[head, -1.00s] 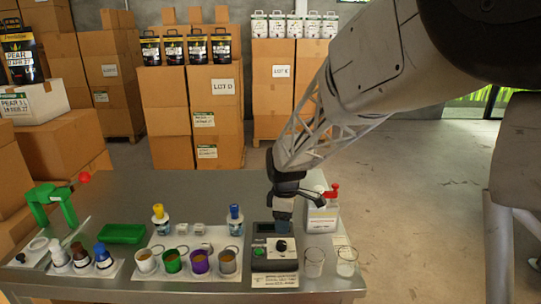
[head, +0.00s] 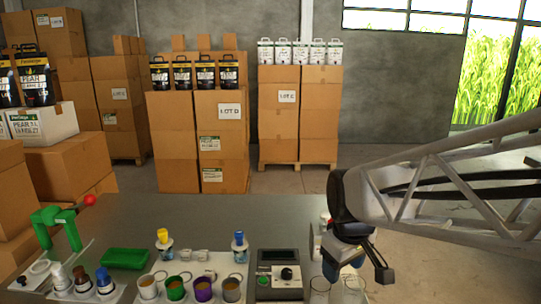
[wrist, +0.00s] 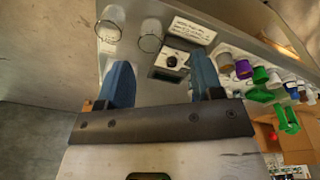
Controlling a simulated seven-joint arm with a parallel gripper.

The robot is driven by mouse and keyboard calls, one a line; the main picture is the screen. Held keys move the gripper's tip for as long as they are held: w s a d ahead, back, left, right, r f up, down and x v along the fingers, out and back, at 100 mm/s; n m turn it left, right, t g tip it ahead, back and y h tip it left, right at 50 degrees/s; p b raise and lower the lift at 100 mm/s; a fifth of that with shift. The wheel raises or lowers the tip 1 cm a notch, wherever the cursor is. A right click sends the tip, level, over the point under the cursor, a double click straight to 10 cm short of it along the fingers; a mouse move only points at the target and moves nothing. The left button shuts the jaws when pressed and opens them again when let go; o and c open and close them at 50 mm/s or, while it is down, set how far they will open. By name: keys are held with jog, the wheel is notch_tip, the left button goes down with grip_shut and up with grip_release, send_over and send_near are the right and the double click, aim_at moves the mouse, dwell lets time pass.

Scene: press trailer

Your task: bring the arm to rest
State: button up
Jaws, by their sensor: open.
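My gripper (head: 340,267) hangs at the right end of the metal table in the head view, with my arm reaching in from the right. In the wrist view its two blue fingers (wrist: 163,78) stand wide apart with nothing between them. The arm hides the back right part of the table, and a white container there is almost wholly covered. The gripper is above or beside the two clear glasses (head: 320,288); the exact gap cannot be told.
A grey device with a dial (head: 279,273) stands left of the gripper. Several coloured cups (head: 175,288), bottles, a green tray (head: 125,258) and a green press (head: 57,225) with a red knob stand further left. Stacked cartons (head: 300,115) are behind. Floor right of the table looks clear.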

jog(key=s+d+m, duration=0.2)
jog(key=s+m, duration=0.1)
jog(key=s, duration=0.3)
jog(key=s+d+m+t, duration=0.1)
jog(key=s+m, duration=0.2)
jog(key=s, duration=0.4)
jog(key=shift+s+d+r, duration=0.25)
jog(key=shift+d+r, duration=0.1)
dwell(0.4)
